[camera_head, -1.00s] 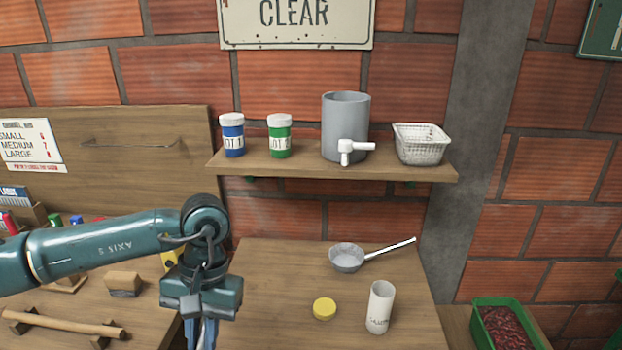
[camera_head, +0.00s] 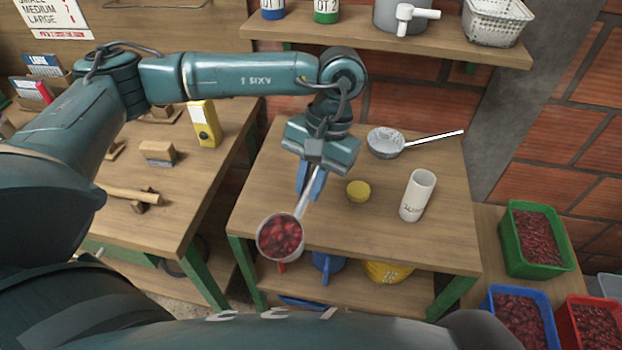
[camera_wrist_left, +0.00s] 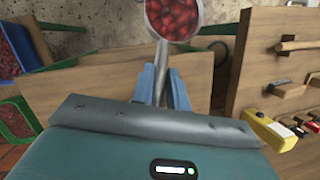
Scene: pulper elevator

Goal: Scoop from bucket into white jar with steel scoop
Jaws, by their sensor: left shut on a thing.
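My left gripper (camera_head: 312,182) is shut on the handle of a steel scoop (camera_head: 300,215). The scoop's round bowl is full of red berries and hangs beyond the front left edge of the small table. The loaded scoop (camera_wrist_left: 162,52) also shows in the left wrist view, its handle between the blue fingers (camera_wrist_left: 160,88). The white jar (camera_head: 415,200) stands upright and apart on the table, to the right of the gripper; its inside is hard to see. Which container is the bucket, I cannot tell. My right gripper is not in view.
A grey long-handled strainer (camera_head: 385,145) lies behind. Green (camera_head: 508,240), blue (camera_head: 490,312) and red (camera_head: 568,325) crates of berries stand at right. A shelf (camera_head: 400,40) overhangs the table's back.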

